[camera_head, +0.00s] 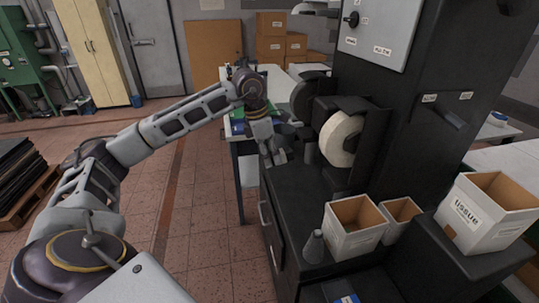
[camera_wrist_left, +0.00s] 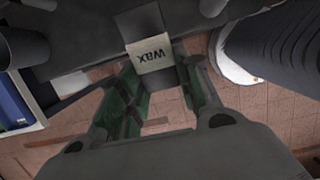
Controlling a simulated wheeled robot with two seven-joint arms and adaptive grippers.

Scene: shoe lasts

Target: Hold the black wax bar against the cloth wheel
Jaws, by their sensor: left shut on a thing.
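The black wax bar (camera_wrist_left: 138,22) has a pale label reading "wax" and shows in the left wrist view. My left gripper (camera_wrist_left: 160,75) is shut on it, with a finger on each side of the labelled end. In the head view my left gripper (camera_head: 273,154) is over the left edge of the black machine cabinet, and I cannot make out the bar there. The cream cloth wheel (camera_head: 338,139) sits in a dark guard to the right of the gripper. A visible gap separates the gripper from the wheel. My right gripper is out of view.
Another guarded dark wheel (camera_head: 301,101) is farther back. A work table (camera_head: 238,136) is behind my gripper.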

